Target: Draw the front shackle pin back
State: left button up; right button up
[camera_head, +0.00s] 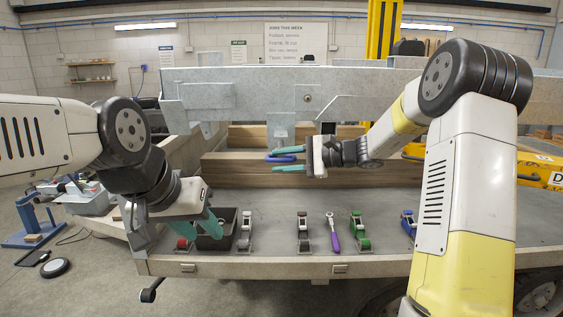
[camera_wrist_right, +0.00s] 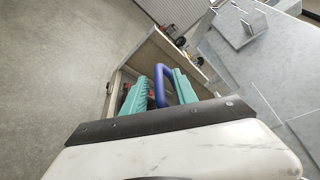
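A blue shackle (camera_head: 284,156) is at a grey plate hanging from the trailer frame, in front of the timber blocks. Its pin is not clear to make out. My right gripper (camera_head: 275,162) is at the shackle, with its teal fingers apart. In the right wrist view, the blue loop of the shackle (camera_wrist_right: 162,85) shows between the open fingers (camera_wrist_right: 161,90), nearer the right one; contact is unclear. My left gripper (camera_head: 196,228) points down over the bench's left front, with its teal fingers apart and nothing seen between them.
A dark open bin (camera_head: 227,228) stands by my left gripper. Ratchet straps, including a green one (camera_head: 360,232), and a purple-handled wrench (camera_head: 334,234) lie along the bench front. The galvanised frame beam (camera_head: 240,90) spans above. Timber (camera_head: 235,170) lies behind the shackle.

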jog(key=v, duration=0.7)
jog(key=shift+s+d, duration=0.1)
jog(key=shift+d, duration=0.2)
jog(key=s+a+n+g+h, duration=0.2)
jog(key=s+n+h, duration=0.3)
jog(key=s, duration=1)
jog(key=s+d+f+n+t+h, duration=0.2)
jog(key=s+d+n+h, duration=0.3)
jog(key=s, duration=0.9)
jog(key=d+t+h, duration=0.1)
jog(key=d+h, duration=0.1)
jog(key=d, duration=0.2)
jog(key=shift+s+h, duration=0.3)
jog(key=shift+s, duration=0.05)
jog(key=shift+a+f, duration=0.1)
jog(key=shift+f, duration=0.05)
